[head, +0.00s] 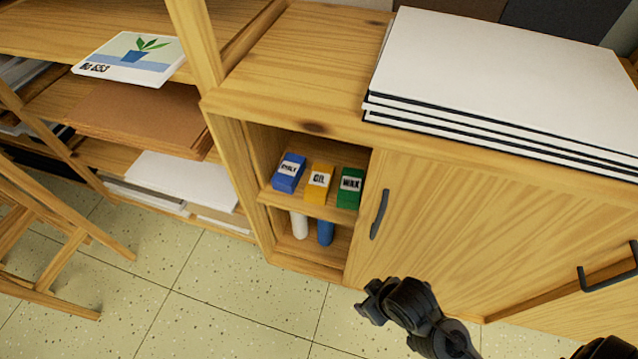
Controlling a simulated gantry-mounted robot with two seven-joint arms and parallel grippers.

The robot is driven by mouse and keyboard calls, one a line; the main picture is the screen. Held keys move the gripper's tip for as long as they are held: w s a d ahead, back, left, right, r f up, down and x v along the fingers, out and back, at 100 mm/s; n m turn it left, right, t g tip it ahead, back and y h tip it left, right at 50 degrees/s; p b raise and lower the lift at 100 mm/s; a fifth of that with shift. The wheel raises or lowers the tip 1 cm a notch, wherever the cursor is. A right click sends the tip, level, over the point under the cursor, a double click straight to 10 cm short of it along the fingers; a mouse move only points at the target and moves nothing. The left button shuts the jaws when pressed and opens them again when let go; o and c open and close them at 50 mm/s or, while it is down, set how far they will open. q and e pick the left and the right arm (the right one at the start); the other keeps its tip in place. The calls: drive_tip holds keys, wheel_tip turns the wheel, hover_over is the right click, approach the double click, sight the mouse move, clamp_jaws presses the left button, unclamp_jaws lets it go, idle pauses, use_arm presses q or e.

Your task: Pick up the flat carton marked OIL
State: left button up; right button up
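The yellow-orange carton marked OIL (318,184) stands on the small inner shelf of the cabinet's open compartment. It is between a blue carton (289,173) on its left, whose label I cannot read surely, and a green carton marked WAX (350,188) on its right. The cartons stand side by side with small gaps. A black gripper (366,299), which I take as my right because its arm runs to the lower right, is below and right of the compartment, well apart from the cartons. Its finger opening cannot be made out. My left gripper is not in view.
The wooden cabinet (290,72) has a closed door with a dark handle (379,214) just right of the compartment. A white bottle (299,225) and a blue one (325,232) stand below the shelf. White boards (510,75) lie on top. An easel-like wooden frame (70,255) stands left.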

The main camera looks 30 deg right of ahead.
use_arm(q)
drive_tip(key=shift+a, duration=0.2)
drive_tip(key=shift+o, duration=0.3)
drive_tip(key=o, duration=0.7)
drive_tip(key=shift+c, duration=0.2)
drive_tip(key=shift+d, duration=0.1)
